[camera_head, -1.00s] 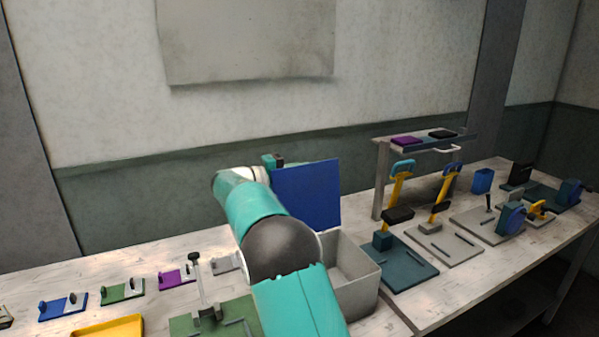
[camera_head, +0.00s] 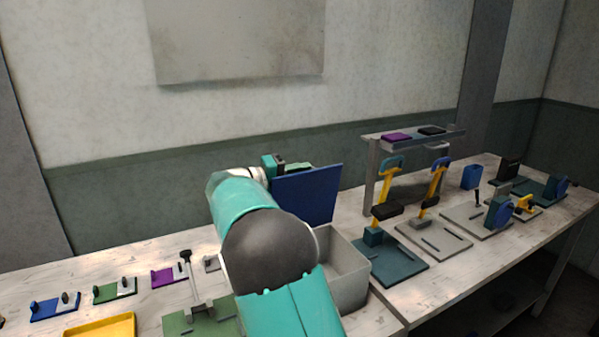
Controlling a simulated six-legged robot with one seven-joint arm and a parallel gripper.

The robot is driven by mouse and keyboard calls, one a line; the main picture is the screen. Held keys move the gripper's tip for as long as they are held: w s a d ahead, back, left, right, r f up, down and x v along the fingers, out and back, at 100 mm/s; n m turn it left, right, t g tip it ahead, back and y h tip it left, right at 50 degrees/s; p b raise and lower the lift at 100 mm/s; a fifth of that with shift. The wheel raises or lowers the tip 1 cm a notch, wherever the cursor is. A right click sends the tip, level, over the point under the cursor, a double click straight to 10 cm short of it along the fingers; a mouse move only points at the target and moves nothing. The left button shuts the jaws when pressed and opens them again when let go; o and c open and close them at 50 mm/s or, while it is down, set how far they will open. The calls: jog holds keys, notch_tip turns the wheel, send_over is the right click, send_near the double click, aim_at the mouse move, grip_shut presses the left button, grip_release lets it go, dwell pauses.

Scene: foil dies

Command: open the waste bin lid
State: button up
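The waste bin (camera_head: 347,276) is a grey open-topped box on the table, partly hidden behind my arm. Its blue lid (camera_head: 308,195) stands raised, roughly upright, at the back of the bin, and the bin's mouth shows open. My gripper (camera_head: 280,163) is at the top left edge of the lid, beside or behind it. Its fingers are mostly hidden by the lid and my arm, so I cannot tell whether they touch or grip it.
A teal press (camera_head: 396,262) and a grey press (camera_head: 434,238) stand right of the bin, before a small shelf (camera_head: 372,180). Left are a green press (camera_head: 200,318), a yellow tray (camera_head: 98,328) and several small die blocks (camera_head: 115,291). The wall is behind.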

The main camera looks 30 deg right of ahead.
jog(key=o, duration=0.3)
jog(key=shift+o, duration=0.2)
jog(key=shift+w+a, duration=0.1)
jog(key=a, duration=1.3)
jog(key=shift+w+a, duration=0.35)
